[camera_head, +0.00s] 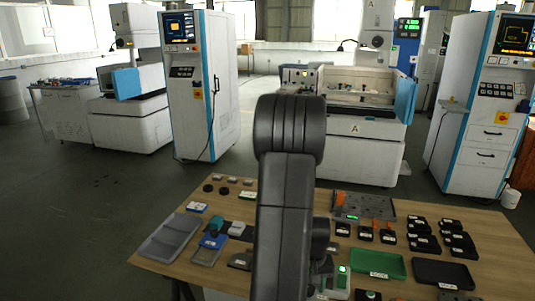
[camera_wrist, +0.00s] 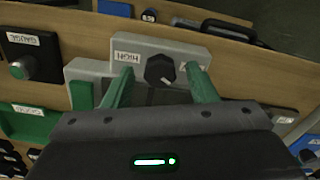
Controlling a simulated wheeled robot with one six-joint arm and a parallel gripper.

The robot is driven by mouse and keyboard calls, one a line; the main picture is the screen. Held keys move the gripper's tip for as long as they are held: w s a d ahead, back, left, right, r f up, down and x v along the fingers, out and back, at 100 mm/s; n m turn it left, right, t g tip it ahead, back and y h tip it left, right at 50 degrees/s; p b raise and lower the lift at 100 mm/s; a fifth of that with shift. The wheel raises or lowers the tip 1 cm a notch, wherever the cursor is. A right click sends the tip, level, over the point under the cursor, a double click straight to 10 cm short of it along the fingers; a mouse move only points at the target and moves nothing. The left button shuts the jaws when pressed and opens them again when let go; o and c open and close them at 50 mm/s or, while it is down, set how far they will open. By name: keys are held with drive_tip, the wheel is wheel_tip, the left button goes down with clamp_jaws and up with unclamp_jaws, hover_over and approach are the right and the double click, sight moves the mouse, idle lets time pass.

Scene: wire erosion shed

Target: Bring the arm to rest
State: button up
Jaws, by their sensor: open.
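My arm rises dark and upright through the middle of the head view and hides the middle of the table. My gripper (camera_wrist: 160,82) shows in the wrist view with its two green fingers spread apart and nothing held between them. It is over a grey control box (camera_wrist: 145,52) with a black knob (camera_wrist: 160,70) and a label reading HIGH. The fingers overlap the box in the picture; I cannot tell whether they touch it. In the head view the fingers are not clearly visible.
The wooden table (camera_head: 490,225) carries a green tray (camera_head: 377,263), a black tray (camera_head: 444,273), a grey tray (camera_head: 170,238) and several small black blocks. White machines (camera_head: 200,85) stand behind, across open floor.

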idle(0.3)
wheel_tip(320, 180, up, 13)
wheel_tip(320, 180, down, 13)
drive_tip(key=shift+f, duration=0.1)
drive_tip(key=shift+m+p, duration=0.35)
drive_tip(key=shift+m, duration=0.15)
drive_tip(key=m+p, duration=0.1)
drive_tip(key=m, duration=0.2)
drive_tip(key=m+p, duration=0.1)
drive_tip(key=shift+r+m+p, duration=0.25)
drive_tip(key=shift+m+p, duration=0.05)
drive_tip(key=shift+r+m, duration=0.15)
drive_tip(key=shift+m, duration=0.15)
wheel_tip(320, 180, up, 13)
drive_tip(key=shift+f+b, duration=0.2)
drive_tip(key=shift+b, duration=0.15)
